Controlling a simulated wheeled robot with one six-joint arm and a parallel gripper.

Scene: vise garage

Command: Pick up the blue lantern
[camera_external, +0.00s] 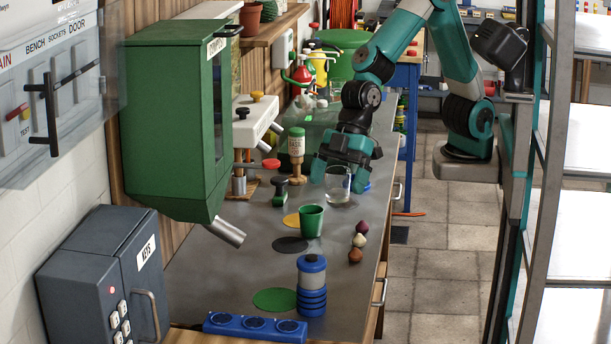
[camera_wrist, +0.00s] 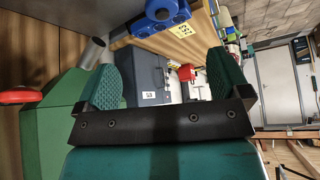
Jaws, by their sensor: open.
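The blue lantern (camera_external: 311,287), a ribbed blue cylinder with a grey band, stands upright near the front of the grey bench. My gripper (camera_external: 341,170) is over the farther part of the bench, well behind the lantern, close to a clear glass (camera_external: 338,186). I cannot tell whether it touches the glass. In the wrist view my gripper (camera_wrist: 165,75) has its two green fingers wide apart with nothing between them. A blue thing shows at the top of the wrist view; I cannot tell whether it is the lantern.
A blue three-socket strip (camera_external: 255,327) lies before the lantern. A green cup (camera_external: 312,221), small round items (camera_external: 359,241) and a bottle (camera_external: 296,147) stand on the bench. A green cabinet (camera_external: 165,110) overhangs its left side. A grey key box (camera_external: 105,270) is at front left.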

